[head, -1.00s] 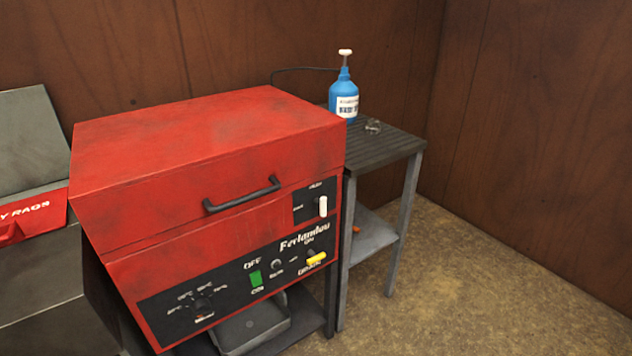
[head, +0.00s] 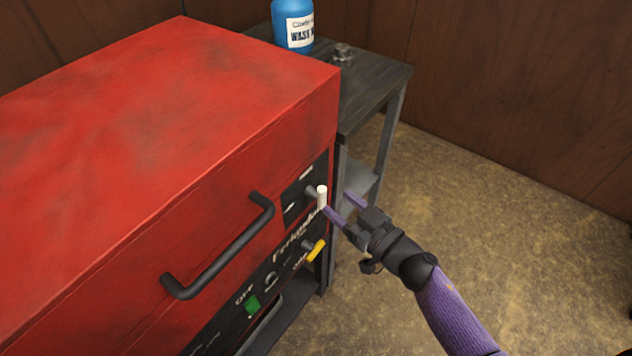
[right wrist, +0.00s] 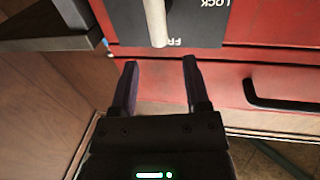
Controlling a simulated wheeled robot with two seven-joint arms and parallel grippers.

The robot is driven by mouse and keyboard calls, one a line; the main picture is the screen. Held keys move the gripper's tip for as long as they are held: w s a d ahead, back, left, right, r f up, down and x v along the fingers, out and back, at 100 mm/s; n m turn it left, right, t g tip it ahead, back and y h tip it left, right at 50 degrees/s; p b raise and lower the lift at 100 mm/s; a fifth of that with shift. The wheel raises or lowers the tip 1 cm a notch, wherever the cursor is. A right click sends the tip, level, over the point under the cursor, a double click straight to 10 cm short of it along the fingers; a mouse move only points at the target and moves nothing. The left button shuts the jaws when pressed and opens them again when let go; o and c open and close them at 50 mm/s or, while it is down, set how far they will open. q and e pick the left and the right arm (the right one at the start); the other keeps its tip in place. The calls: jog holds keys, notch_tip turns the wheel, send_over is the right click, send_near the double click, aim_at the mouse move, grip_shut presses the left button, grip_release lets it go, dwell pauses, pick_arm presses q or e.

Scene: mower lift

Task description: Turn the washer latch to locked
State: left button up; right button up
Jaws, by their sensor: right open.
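The red washer (head: 150,130) fills the left of the head view. Its latch (head: 322,196) is a white lever on a dark plate at the upper right of the front, standing upright. In the right wrist view the latch (right wrist: 155,20) appears upside down, its end beside letters reading "FR", with "LOCK" off to one side. My right gripper (head: 340,205) is open and empty, just in front of the latch. In the right wrist view its fingers (right wrist: 160,65) are apart, with the latch end beyond the gap. My left gripper is not in view.
A black lid handle (head: 225,250) juts out left of the latch. A yellow knob (head: 316,250) and a green switch (head: 253,303) sit lower on the panel. A grey side table (head: 375,90) holds a blue bottle (head: 293,22). The floor at right is clear.

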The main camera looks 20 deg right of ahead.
aim_at(325, 192)
jog(key=b+x, duration=0.1)
jog(key=x, duration=0.4)
jog(key=shift+w+a+f, duration=0.1)
jog(key=shift+w+a, duration=0.05)
jog(key=shift+w, duration=0.25)
grip_shut()
